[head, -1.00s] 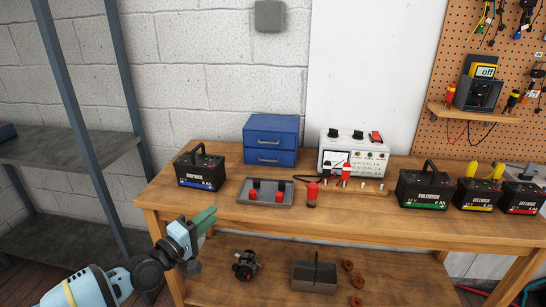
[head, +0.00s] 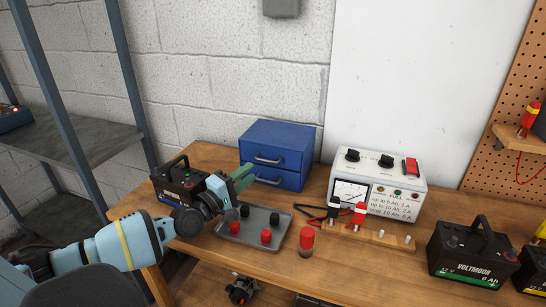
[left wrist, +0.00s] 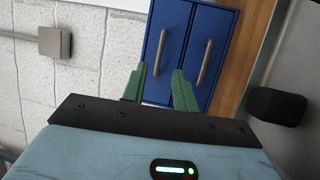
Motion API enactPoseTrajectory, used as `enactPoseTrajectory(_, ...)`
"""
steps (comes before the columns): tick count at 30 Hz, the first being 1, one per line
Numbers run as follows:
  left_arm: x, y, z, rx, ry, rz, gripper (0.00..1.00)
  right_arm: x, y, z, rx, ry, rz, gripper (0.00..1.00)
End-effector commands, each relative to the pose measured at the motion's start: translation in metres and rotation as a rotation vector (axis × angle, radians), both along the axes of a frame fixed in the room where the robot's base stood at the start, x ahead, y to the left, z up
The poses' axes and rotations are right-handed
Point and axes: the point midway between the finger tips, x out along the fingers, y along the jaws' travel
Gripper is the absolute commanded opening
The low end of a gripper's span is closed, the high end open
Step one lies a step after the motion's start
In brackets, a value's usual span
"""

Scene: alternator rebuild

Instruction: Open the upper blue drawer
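The blue two-drawer cabinet stands at the back of the bench against the wall. Its upper drawer (head: 285,156) looks shut, with a grey bar handle (head: 268,161). The lower drawer (head: 291,179) looks shut too. My left gripper (head: 242,175) is in front of the cabinet's left side, its green fingers apart and empty. In the left wrist view the cabinet appears turned sideways, with the upper drawer's handle (left wrist: 160,53) on the left. The open fingers (left wrist: 157,84) point at the cabinet, apart from that handle. My right gripper is not in view.
A black battery (head: 180,184) stands beside my left gripper. A grey tray (head: 234,230) with red and black knobs lies below it. A white tester (head: 408,188) stands right of the cabinet, with a red-topped cylinder (head: 306,240) in front. Another battery (head: 470,250) is farther right.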

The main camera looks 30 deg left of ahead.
Motion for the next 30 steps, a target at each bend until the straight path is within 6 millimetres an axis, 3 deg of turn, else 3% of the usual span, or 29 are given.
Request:
enactPoseTrajectory(8, 0.006, -0.001, 0.001, 0.0, -0.001, 0.001, 0.29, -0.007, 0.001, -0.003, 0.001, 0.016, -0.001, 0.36)
enactPoseTrajectory(21, 0.055, -0.009, 0.009, 0.0, -0.001, 0.0, 0.29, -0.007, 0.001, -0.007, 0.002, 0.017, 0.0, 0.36)
enactPoseTrajectory(30, 0.074, -0.012, 0.012, 0.0, 0.0, 0.0, 0.29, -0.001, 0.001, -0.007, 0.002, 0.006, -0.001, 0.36)
